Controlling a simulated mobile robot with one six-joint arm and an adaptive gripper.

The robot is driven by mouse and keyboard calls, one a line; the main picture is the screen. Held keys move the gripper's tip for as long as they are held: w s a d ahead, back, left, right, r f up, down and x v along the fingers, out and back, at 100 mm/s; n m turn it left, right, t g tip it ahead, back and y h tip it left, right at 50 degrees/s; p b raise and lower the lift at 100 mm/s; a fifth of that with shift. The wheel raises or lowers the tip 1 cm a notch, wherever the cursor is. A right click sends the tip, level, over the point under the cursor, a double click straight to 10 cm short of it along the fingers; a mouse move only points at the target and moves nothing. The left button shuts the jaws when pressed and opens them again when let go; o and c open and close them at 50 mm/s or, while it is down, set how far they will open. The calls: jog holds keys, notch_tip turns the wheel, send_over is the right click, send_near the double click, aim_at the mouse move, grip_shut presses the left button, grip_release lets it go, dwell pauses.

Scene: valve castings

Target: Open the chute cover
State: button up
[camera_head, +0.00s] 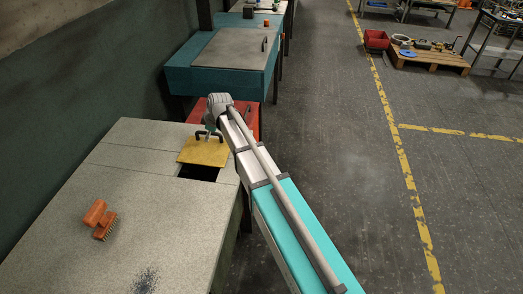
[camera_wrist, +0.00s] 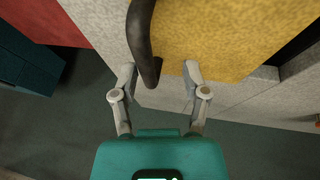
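The chute cover (camera_head: 203,153) is a yellow plate lying on the grey speckled bench top. A dark opening (camera_head: 198,173) shows along its near edge, so the cover leaves part of the chute bare. The cover also fills the upper right of the wrist view (camera_wrist: 220,35). Its black bar handle (camera_wrist: 141,35) runs down between my fingers there. My gripper (camera_wrist: 160,72) is open, with one finger on each side of the handle's lower end. A gap shows on the right side; whether the left finger touches the handle I cannot tell. In the head view my arm partly hides the gripper.
An orange brush (camera_head: 99,217) lies on the bench (camera_head: 130,170) at the left. A red box (camera_head: 249,120) and a teal bench (camera_head: 200,78) stand beyond. A wall runs along the left. The floor to the right is clear up to a pallet (camera_head: 430,60).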

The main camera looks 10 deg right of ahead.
jog(key=shift+s+a+r+p, duration=0.1)
jog(key=shift+s+r+p, duration=0.3)
jog(key=shift+s, duration=0.2)
jog(key=shift+s+a+r+p, duration=0.1)
jog(key=shift+s+r+p, duration=0.3)
jog(key=shift+s, duration=0.2)
jog(key=p+v, duration=1.1)
jog(key=v, duration=0.2)
jog(key=s+d+f+m+g+h+b, duration=0.2)
jog(key=s+d+f+m, duration=0.4)
jog(key=s+d+m, duration=0.4)
jog(key=shift+s+d+h+b, duration=0.3)
jog(key=shift+s+d+b, duration=0.6)
jog(key=shift+s+d, duration=0.95)
jog(key=shift+a, duration=0.2)
jog(key=w+a+r+n+t+y+p, duration=0.2)
jog(key=w+a+r+n, duration=0.3)
jog(key=w+a+n, duration=0.5)
jog(key=w+a+p, duration=0.1)
jog(key=w+a, duration=0.2)
jog(key=w, duration=0.2)
jog(key=shift+y+p, duration=0.3)
jog(key=shift+p, duration=0.05)
jog(key=shift+a, duration=0.15)
